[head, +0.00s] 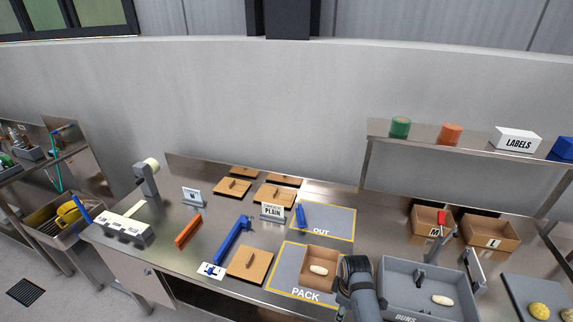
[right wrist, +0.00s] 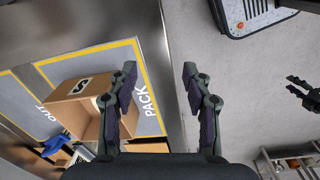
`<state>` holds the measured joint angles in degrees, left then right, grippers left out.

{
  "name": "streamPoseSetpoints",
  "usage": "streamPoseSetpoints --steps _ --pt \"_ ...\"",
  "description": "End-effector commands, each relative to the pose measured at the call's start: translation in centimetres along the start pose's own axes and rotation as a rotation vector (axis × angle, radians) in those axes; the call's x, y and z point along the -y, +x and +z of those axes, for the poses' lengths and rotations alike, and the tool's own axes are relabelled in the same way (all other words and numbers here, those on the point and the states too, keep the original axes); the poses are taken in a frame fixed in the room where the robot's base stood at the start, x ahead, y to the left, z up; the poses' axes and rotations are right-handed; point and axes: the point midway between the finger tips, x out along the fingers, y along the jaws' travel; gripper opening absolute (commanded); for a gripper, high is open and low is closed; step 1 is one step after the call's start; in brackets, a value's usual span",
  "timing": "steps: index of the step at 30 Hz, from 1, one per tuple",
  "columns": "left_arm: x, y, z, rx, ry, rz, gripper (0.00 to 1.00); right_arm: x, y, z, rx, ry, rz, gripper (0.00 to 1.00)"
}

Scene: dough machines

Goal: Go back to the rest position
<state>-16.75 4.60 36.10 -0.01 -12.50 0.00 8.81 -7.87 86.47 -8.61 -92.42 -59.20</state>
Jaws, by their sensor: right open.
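My right gripper (right wrist: 158,74) is open and empty in the right wrist view, its two fingers well apart above the floor beside the table edge. In the head view my dark right arm (head: 356,288) stands at the front of the table, just right of the open box; its fingertips cannot be made out there. At the right edge of the wrist view a small dark gripper, my left one (right wrist: 303,93), shows two spread prongs over the floor with nothing between them. My left arm is not in the head view.
An open cardboard box (head: 320,282) with a pale bun (head: 318,270) stands on the PACK mat (head: 285,277). The grey BUNS bin (head: 400,302) holds another bun (head: 442,300). A blue tool (head: 232,238) and an orange block (head: 188,231) lie left. Floor is clear beside the table.

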Motion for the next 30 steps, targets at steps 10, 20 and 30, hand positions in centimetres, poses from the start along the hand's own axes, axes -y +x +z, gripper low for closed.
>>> streamPoseSetpoints --steps 10,20,30 --pt "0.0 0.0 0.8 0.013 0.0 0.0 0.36 2.7 -1.9 7.0 -0.031 0.39 0.098 0.5" --pt "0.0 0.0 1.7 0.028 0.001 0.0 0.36 6.6 -6.5 11.9 -0.109 0.724 0.179 0.5" --pt "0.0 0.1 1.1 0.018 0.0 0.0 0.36 10.4 -11.7 14.2 -0.206 0.959 0.205 0.5"
